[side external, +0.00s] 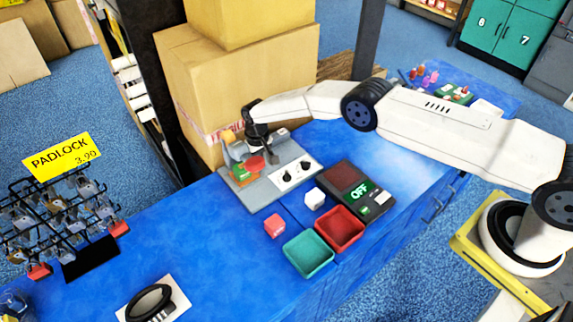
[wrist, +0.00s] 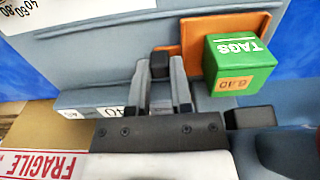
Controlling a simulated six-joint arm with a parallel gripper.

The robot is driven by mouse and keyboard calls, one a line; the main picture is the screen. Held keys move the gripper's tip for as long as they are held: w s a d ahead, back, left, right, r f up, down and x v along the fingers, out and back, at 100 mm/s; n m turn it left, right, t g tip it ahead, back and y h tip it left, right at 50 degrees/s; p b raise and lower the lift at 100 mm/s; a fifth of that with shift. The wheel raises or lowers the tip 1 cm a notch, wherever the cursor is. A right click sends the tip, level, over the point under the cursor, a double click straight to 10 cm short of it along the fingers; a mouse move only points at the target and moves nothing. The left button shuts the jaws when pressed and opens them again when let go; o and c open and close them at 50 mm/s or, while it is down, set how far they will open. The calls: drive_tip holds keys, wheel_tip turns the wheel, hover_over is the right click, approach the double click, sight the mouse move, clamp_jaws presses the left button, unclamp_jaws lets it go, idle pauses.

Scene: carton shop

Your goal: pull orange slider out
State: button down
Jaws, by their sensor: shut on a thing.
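The orange slider (wrist: 191,38) is an orange piece on a grey panel (wrist: 110,45) in the wrist view. A dark block (wrist: 160,64) sits at its left end, between my fingertips, and looks like its handle. My gripper (wrist: 160,88) is shut on this block. A green box (wrist: 240,62) marked "TAGS" stands over the slider and hides part of it. In the side external view my gripper (side external: 262,146) reaches down to the back of the grey panel (side external: 252,197), where the fingertips are hard to make out. The green box (side external: 241,174) shows just in front of it.
A white plate with black knobs (side external: 295,174) is on the panel's right. A red part (side external: 254,163) is close to my gripper. Cartons (side external: 215,85) stand behind.

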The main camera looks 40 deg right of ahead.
sight(289, 151)
drive_tip(key=d, duration=1.1)
drive_tip(key=shift+d, duration=0.25)
drive_tip(key=c, duration=0.7)
unclamp_jaws()
drive_tip(key=shift+d, duration=0.1)
drive_tip(key=shift+o, duration=0.9)
drive_tip(key=shift+a+r, duration=0.1)
drive_tip(key=shift+a, duration=0.1)
wheel_tip(289, 151, up, 8)
drive_tip(key=shift+f, duration=0.2)
